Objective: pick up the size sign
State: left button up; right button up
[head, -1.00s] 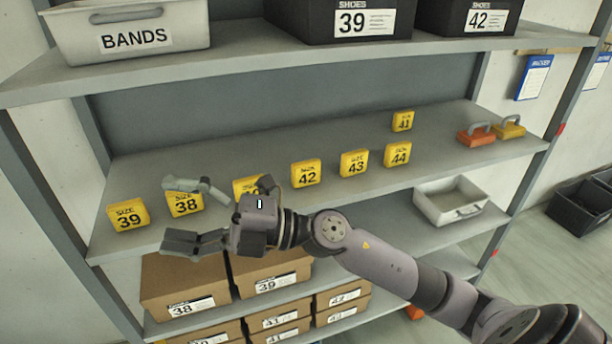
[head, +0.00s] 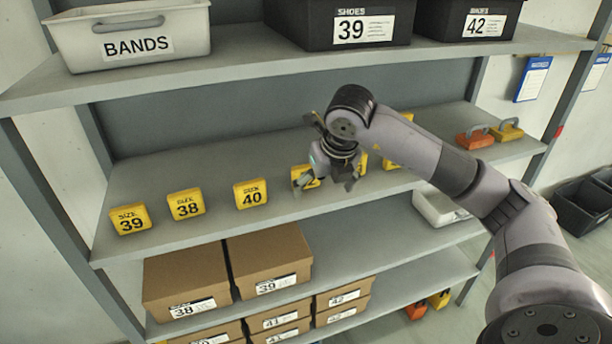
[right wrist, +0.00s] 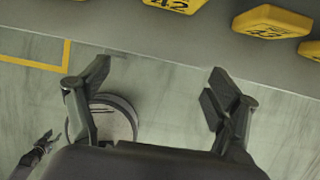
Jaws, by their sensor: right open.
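Yellow size signs stand in a row on the middle shelf: 39 (head: 130,219), 38 (head: 186,204) and 40 (head: 251,194). The 42 sign (head: 311,181) is partly covered by my right gripper (head: 325,184); it also shows at the top of the right wrist view (right wrist: 174,4). The 43 sign (right wrist: 271,22) is on its right there, and mostly hidden in the head view. My right gripper is open and empty, apart from the signs; in its wrist view the fingers (right wrist: 158,84) span the floor beyond the shelf edge. A small dark shape low left there looks like my left gripper (right wrist: 38,148).
The shelf above holds a BANDS bin (head: 135,45) and black shoe boxes (head: 345,25). Orange (head: 475,140) and yellow handled blocks (head: 508,134) sit at the shelf's right end. Below are a pale tray (head: 437,208) and brown boxes (head: 185,278). Shelf in front of 40 is clear.

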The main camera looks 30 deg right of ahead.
aim_at(307, 167)
jog(key=w, duration=0.1)
jog(key=w+p, duration=0.1)
jog(key=w, duration=0.1)
jog(key=w+d, duration=0.1)
jog(key=w, duration=0.1)
jog(key=shift+w+p, duration=0.25)
jog(key=shift+p, duration=0.1)
jog(key=shift+w+d+r+p, duration=0.15)
jog(key=shift+w+p, duration=0.2)
jog(key=shift+w, duration=0.25)
jog(key=shift+w+d+p, duration=0.2)
jog(key=shift+w+p, duration=0.4)
jog(key=shift+w, duration=0.5)
jog(key=p+x, duration=0.1)
jog(key=x, duration=0.1)
jog(key=shift+f, duration=0.35)
jog(key=shift+w+f, duration=0.1)
jog(key=shift+f, duration=0.15)
jog(key=shift+c, duration=0.3)
jog(key=c, duration=1.2)
